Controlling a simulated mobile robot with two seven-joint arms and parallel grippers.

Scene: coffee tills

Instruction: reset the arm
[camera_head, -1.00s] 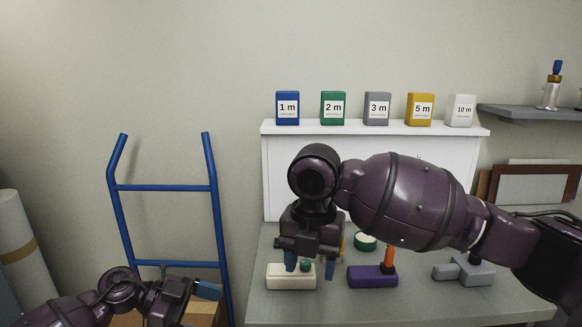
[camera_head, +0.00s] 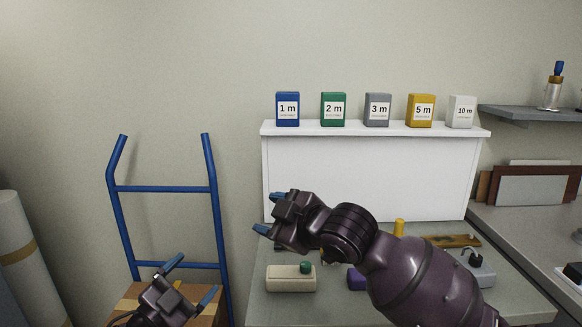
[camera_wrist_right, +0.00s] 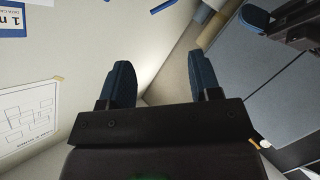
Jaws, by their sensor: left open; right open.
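My right arm reaches in from the lower right. Its right gripper (camera_head: 270,212) is open and empty, tilted with its blue fingertips pointing left, in front of the white panel and above the table's left end. In the right wrist view the two dark blue fingers of the right gripper (camera_wrist_right: 161,82) stand wide apart with nothing between them. My left gripper (camera_head: 191,280) is at the lower left, open and empty, its fingers pointing up and right in front of a cardboard box (camera_head: 126,304) and the blue hand truck.
A cream block with a green knob (camera_head: 290,284) stands on the grey table (camera_head: 262,313). A purple block (camera_head: 355,279) is mostly hidden behind my right arm; a grey block (camera_head: 478,272) is further right. Several labelled boxes line the white ledge (camera_head: 300,131). A blue hand truck (camera_head: 163,188) leans left.

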